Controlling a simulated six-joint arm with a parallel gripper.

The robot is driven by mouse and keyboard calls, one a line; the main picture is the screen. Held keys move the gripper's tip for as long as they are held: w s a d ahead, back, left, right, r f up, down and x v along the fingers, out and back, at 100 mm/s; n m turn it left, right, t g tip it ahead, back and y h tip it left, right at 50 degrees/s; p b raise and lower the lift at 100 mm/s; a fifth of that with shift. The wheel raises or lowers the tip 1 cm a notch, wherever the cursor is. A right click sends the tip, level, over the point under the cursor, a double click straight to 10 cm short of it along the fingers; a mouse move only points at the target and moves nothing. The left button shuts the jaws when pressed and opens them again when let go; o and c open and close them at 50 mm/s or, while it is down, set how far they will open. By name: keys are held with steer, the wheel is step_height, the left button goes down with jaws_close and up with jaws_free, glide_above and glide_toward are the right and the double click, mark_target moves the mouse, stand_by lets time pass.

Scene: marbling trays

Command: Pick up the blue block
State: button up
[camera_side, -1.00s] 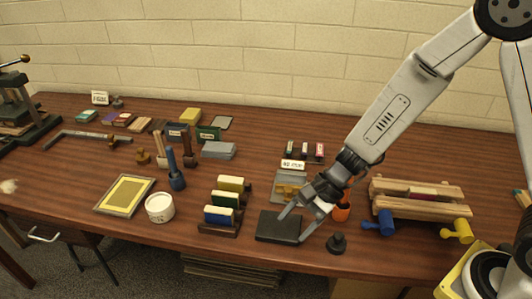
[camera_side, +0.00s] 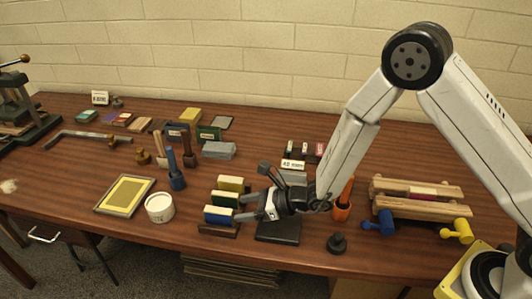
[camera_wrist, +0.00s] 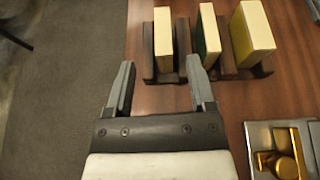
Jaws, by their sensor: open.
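The blue block (camera_side: 217,216) has a cream top part and stands upright in the front slot of a dark rack (camera_side: 220,231). In the wrist view the nearest-left block (camera_wrist: 163,38), cream with its blue face hidden, appears to be it. My gripper (camera_side: 241,207) is open and empty just right of the rack. In the wrist view its two fingers (camera_wrist: 160,75) point at that block, which lies ahead between their lines. I cannot tell whether a fingertip touches the rack.
A green block (camera_side: 225,199) and a yellow block (camera_side: 231,184) stand close behind in the same rack. A dark slab (camera_side: 278,231) lies under my wrist. A white tub (camera_side: 160,208) stands left of the rack. A metal tray (camera_wrist: 258,133) lies to the right in the wrist view.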

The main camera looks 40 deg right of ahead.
mark_target(221, 211)
steer(key=shift+w, duration=0.15)
steer(key=shift+f, duration=0.1)
steer(key=shift+x, duration=1.3)
steer(key=shift+x, duration=2.6)
jaws_close()
